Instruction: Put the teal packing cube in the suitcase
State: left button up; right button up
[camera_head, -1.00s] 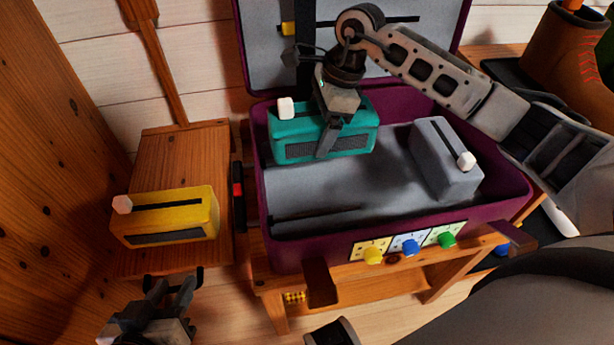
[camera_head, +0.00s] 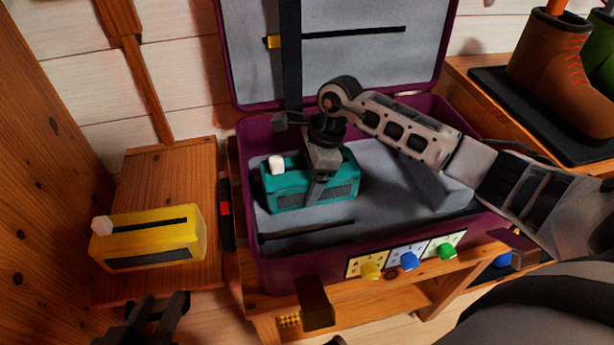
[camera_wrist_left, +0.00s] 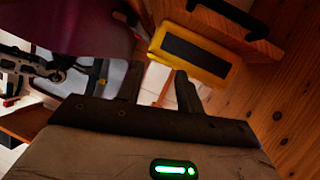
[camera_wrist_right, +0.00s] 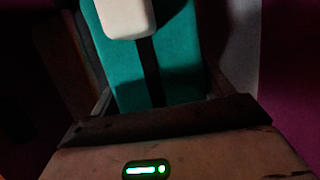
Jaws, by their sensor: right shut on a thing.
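The teal packing cube (camera_head: 340,187) is inside the left part of the open purple suitcase (camera_head: 300,271), with its white tab at its left end. My right gripper (camera_head: 316,190) reaches down over the cube and is shut on it. The right wrist view shows the teal cube (camera_wrist_right: 185,80) between the fingers, with the white tab close to the camera. Whether the cube touches the suitcase floor is hard to tell. My left gripper (camera_head: 158,318) is low at the left, partly cut off by the frame; in the left wrist view its fingers (camera_wrist_left: 155,88) are apart and empty.
A yellow packing cube (camera_head: 150,238) lies on a wooden bench (camera_head: 190,165) left of the suitcase. A grey cube (camera_head: 440,190) sits in the suitcase's right part, partly behind my right arm. Brown boots (camera_head: 550,65) stand on a black mat at the right.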

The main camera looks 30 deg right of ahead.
jog(key=shift+f, duration=0.15)
jog(key=o, duration=0.9)
jog(key=shift+c, duration=0.2)
jog(key=shift+o, duration=1)
jog(key=shift+r, duration=0.2)
jog(key=p+v, duration=0.2)
jog(key=v, duration=0.9)
jog(key=shift+d+r+p, duration=0.15)
jog(key=shift+r+p, duration=0.05)
jog(key=shift+p, duration=0.15)
jog(key=shift+d+r, duration=0.1)
jog(key=shift+r, duration=0.2)
pick_arm(q)
jog(key=shift+s+a+f+g+y, duration=0.1)
jog(key=shift+a+f+g+y, duration=0.15)
jog(key=shift+f+g, duration=0.25)
jog(key=shift+s+a+f+g+y, duration=0.1)
jog(key=shift+a+f+g+y, duration=0.15)
jog(key=shift+f, duration=0.4)
jog(key=shift+w+r, duration=0.1)
